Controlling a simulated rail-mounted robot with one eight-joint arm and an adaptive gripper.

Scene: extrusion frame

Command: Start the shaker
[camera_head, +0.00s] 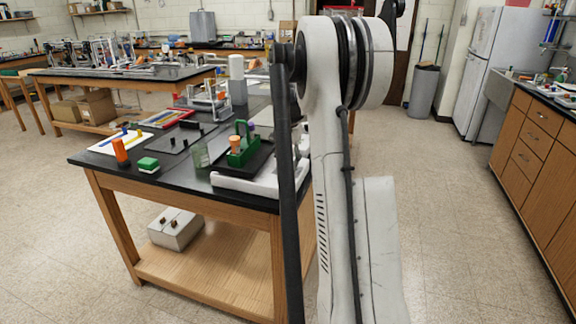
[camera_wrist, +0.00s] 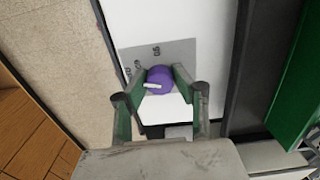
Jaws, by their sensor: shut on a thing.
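The shaker has a white body (camera_head: 228,183) and a black top platform, and stands at the front of the black-topped bench in the head view. A green rack (camera_head: 244,150) stands on its platform. In the wrist view, the white shaker panel (camera_wrist: 185,20) carries a grey label (camera_wrist: 170,53) with small markings. A purple knob (camera_wrist: 160,74) with a white pointer (camera_wrist: 152,86) sits at the label's lower part. My gripper (camera_wrist: 160,84) is shut on the knob, with one green-and-grey finger on each side. My arm hides the gripper and knob in the head view.
An orange cylinder (camera_head: 121,152), a green box (camera_head: 148,164) and a clear beaker (camera_head: 200,155) stand left of the shaker. Part of the green rack (camera_wrist: 300,90) is close on the right in the wrist view. Floor (camera_head: 450,215) is clear right of the bench.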

